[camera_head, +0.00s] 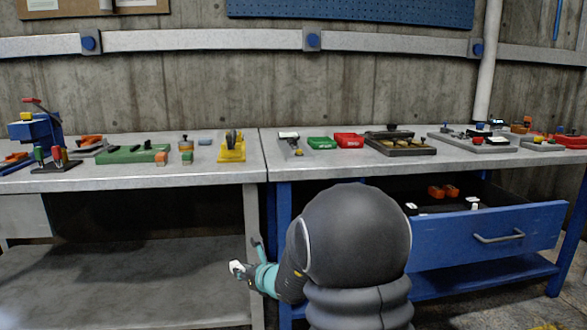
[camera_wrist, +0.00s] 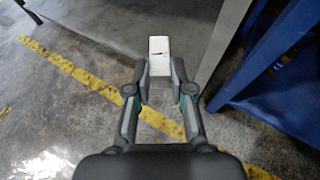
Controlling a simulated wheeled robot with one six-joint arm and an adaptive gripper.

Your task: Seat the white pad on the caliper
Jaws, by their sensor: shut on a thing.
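My gripper (camera_head: 243,270) is shut on the white pad (camera_head: 237,266), low in front of the benches, below the left bench top. In the wrist view the white pad (camera_wrist: 160,47) stands out beyond the fingertips of my gripper (camera_wrist: 160,80), with a small dark mark on its face. A yellow stand with a dark disc-like part (camera_head: 232,150) is on the left bench near its right end, above and behind my gripper. It may be the caliper, but it is too small to be sure.
The left bench (camera_head: 120,177) holds a green block (camera_head: 133,154), small jars and a blue press. The right bench (camera_head: 350,168) has green and red trays and black fixtures. A blue drawer (camera_head: 500,230) stands open. The bench leg (camera_wrist: 222,40) is close right of my gripper.

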